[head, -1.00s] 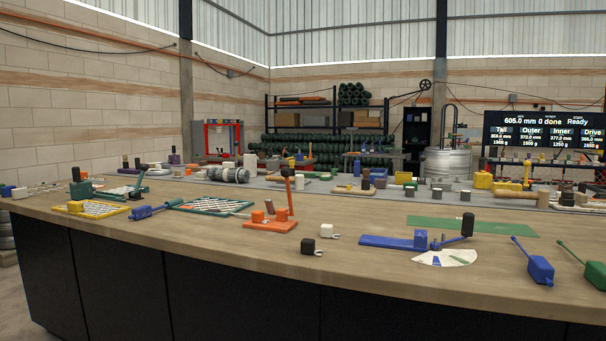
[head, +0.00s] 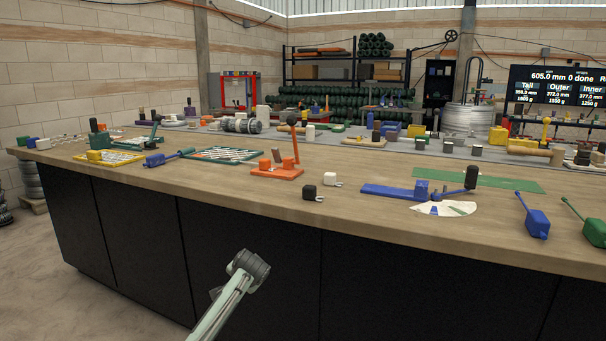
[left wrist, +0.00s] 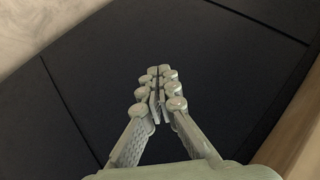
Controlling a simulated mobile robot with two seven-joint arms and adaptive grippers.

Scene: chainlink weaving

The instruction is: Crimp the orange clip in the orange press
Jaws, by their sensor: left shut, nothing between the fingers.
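The orange press (head: 277,172) stands on the front part of the wooden bench in the head view, with its dark-tipped lever (head: 296,146) upright. Small orange and brownish blocks show on its base; I cannot tell whether one of them is the orange clip. My left gripper (left wrist: 158,82) is shut and empty in the left wrist view. It is in front of the bench's dark front panels, apart from the press. A pale arm part of mine with a grey end rises from the bottom of the head view, below the bench top. My right gripper is not in view.
On the bench, a black block (head: 309,192) and a white block (head: 330,179) lie right of the press. A blue press (head: 395,190) with a fan-shaped scale (head: 443,209) is farther right. A green-framed mesh (head: 222,154) lies left. The bench's front edge separates my arm from these.

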